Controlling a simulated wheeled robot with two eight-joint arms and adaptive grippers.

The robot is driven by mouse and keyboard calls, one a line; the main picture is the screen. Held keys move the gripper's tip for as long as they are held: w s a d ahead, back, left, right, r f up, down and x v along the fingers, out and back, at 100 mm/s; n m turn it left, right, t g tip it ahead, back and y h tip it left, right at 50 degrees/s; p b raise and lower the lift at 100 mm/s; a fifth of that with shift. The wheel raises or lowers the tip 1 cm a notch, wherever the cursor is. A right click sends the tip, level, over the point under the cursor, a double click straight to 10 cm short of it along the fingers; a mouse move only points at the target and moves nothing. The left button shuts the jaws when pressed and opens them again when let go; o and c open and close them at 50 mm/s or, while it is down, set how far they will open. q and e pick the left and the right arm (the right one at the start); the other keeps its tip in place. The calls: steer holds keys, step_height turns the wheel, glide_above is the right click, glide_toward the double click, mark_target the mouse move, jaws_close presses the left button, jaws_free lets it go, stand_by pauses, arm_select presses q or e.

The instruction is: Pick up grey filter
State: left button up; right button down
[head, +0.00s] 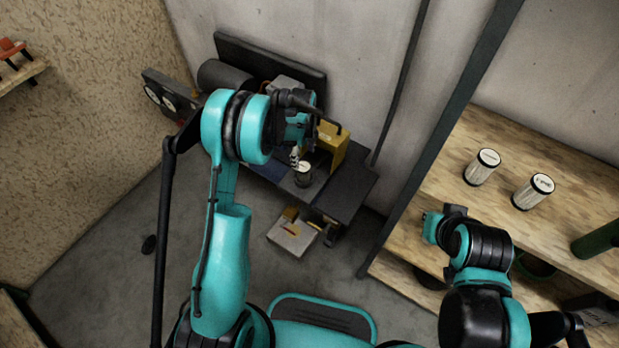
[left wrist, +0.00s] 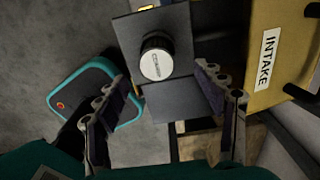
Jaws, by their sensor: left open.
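A short cylindrical filter with a dark side and a pale, labelled top (left wrist: 156,62) stands on a dark grey plate (left wrist: 172,108) in the left wrist view. In the head view the filter (head: 303,176) stands on the dark bench, just below my left gripper (head: 298,158). In the left wrist view my left gripper (left wrist: 163,92) is open and empty, its fingers apart on either side of the plate and the filter beyond their tips. My right arm is at the lower right, by the wooden shelf; its fingers cannot be made out.
A yellow box marked INTAKE (left wrist: 275,50) is close to the right of my left fingers; it also shows in the head view (head: 333,146). Two white labelled canisters (head: 482,167) (head: 533,191) stand on the wooden shelf (head: 450,180). A pale box (head: 291,236) is below the bench.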

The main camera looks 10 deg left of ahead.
mark_target(303, 167)
arm_select(q)
step_height(303, 167, down, 3)
steer(key=shift+f+b, duration=0.1)
steer(key=shift+b, duration=0.45)
steer(key=f+b, duration=0.1)
steer(key=f, duration=0.2)
steer(key=f+b, duration=0.1)
steer(key=shift+s+f+b, duration=0.25)
steer(key=shift+f+b, duration=0.05)
steer(key=shift+f, duration=0.1)
steer(key=shift+r, duration=0.1)
steer(key=c, duration=1.3)
